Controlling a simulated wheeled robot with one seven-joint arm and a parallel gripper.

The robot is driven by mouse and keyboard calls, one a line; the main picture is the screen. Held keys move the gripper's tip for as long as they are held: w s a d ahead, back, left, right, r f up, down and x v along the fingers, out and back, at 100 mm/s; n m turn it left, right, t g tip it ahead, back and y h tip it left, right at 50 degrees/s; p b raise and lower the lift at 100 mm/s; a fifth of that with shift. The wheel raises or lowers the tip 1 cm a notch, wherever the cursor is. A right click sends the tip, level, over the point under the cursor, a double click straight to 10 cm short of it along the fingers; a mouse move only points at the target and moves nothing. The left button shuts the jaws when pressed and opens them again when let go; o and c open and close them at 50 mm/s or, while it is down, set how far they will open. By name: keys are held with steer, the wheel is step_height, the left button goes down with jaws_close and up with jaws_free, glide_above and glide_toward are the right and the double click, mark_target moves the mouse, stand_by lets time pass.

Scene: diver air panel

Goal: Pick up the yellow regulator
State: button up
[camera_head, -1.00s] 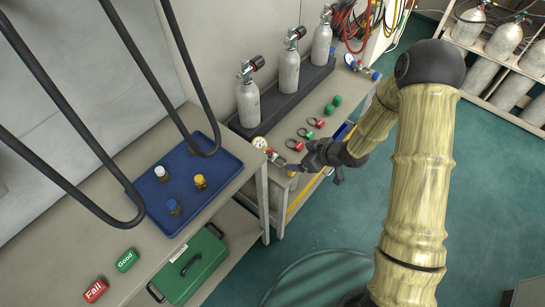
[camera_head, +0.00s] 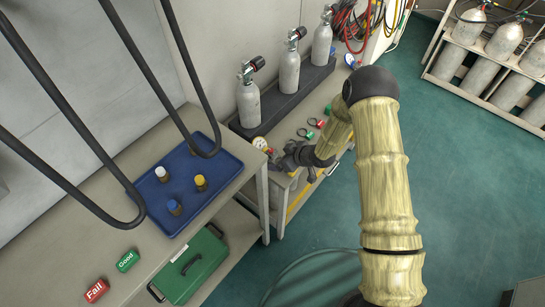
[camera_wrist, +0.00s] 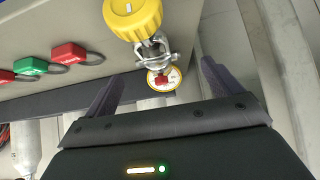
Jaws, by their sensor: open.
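The yellow regulator shows in the wrist view as a round yellow knob (camera_wrist: 133,14) on a metal clamp body, with a small round gauge (camera_wrist: 163,78) at its end. In the head view only its gauge (camera_head: 260,143) shows clearly, at the near end of the bench; my gripper and wrist hide most of the rest. My gripper (camera_wrist: 158,75) is open, its two dark fingers standing on either side of the gauge in the wrist view. The knob lies beyond the fingertips. I cannot tell whether a finger touches the regulator.
Red and green tags on rings (camera_wrist: 68,52) lie beside the regulator. Grey cylinders (camera_head: 248,103) stand in a dark rack (camera_head: 282,103) along the bench's back. A blue tray (camera_head: 226,168) with several small bottles is on the nearer table. Open green floor lies to the right.

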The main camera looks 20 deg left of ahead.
mark_target(274, 156)
steer(key=shift+p+x, duration=0.35)
steer(key=shift+x, duration=2.2)
steer(key=shift+w+d+f, duration=0.1)
steer(key=shift+w+d, duration=0.05)
steer(key=shift+d, duration=0.05)
steer(key=c, duration=1.5)
step_height(274, 156, up, 10)
steer(key=shift+r, duration=0.1)
